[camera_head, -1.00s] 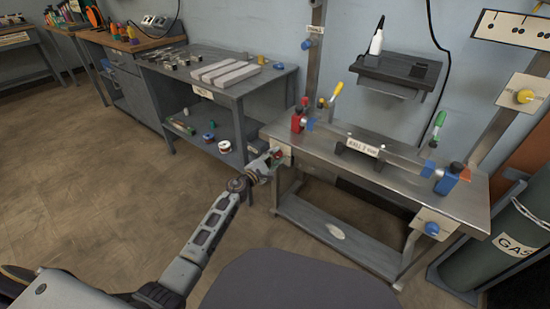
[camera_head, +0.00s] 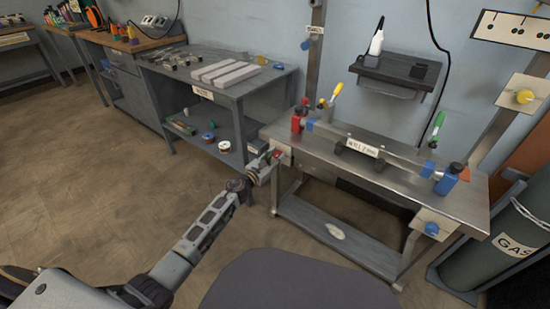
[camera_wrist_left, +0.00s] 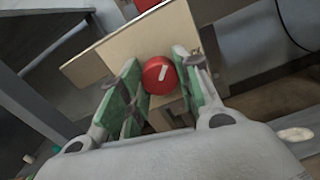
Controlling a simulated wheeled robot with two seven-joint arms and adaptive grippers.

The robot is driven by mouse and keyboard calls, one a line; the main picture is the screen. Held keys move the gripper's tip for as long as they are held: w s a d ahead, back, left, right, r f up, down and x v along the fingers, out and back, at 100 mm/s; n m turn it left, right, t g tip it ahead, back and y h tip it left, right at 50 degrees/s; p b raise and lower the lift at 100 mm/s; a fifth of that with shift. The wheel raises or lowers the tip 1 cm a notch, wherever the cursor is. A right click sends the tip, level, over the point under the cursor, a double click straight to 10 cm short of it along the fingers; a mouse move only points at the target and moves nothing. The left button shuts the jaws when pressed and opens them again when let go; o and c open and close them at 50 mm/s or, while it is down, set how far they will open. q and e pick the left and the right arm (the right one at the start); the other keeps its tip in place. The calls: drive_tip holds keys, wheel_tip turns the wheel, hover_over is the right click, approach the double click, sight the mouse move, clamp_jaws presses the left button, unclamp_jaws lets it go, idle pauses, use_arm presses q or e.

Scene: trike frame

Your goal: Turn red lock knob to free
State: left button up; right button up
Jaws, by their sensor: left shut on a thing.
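The red lock knob (camera_wrist_left: 159,75) is round with a white mark on its face, and it sits on a pale plate (camera_wrist_left: 115,52) at the bench's left front corner. My left gripper (camera_wrist_left: 163,88) has its green-padded fingers on both sides of the knob and is shut on it. The white mark runs slanted in the wrist view. In the head view the left gripper (camera_head: 269,164) reaches the plate (camera_head: 280,151) and mostly covers the knob. My right gripper is not in view.
The steel bench (camera_head: 385,184) carries a tube labelled WALL 2 mm, between red (camera_head: 297,121) and blue (camera_head: 446,182) clamps. A blue knob (camera_head: 432,227) is on the bench's right front plate. A gas cylinder (camera_head: 484,243) stands at right. Floor to the left is clear.

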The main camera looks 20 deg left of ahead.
use_arm(q)
drive_tip(key=n, duration=0.4)
drive_tip(key=shift+n+p, duration=0.3)
drive_tip(key=shift+p, duration=0.1)
drive_tip(key=n+p, duration=0.1)
drive_tip(key=n, duration=0.3)
drive_tip(key=shift+n, duration=0.3)
drive_tip(key=n+p, duration=0.1)
drive_tip(key=n, duration=0.1)
drive_tip(key=shift+n, duration=0.4)
drive_tip(key=n+p, duration=0.5)
drive_tip(key=n, duration=0.5)
drive_tip(key=shift+d+p, duration=0.1)
drive_tip(key=shift+p, duration=0.2)
drive_tip(key=shift+n+p, duration=0.3)
drive_tip(key=shift+n, duration=0.6)
drive_tip(key=shift+n+p, duration=0.6)
drive_tip(key=shift+n, duration=1)
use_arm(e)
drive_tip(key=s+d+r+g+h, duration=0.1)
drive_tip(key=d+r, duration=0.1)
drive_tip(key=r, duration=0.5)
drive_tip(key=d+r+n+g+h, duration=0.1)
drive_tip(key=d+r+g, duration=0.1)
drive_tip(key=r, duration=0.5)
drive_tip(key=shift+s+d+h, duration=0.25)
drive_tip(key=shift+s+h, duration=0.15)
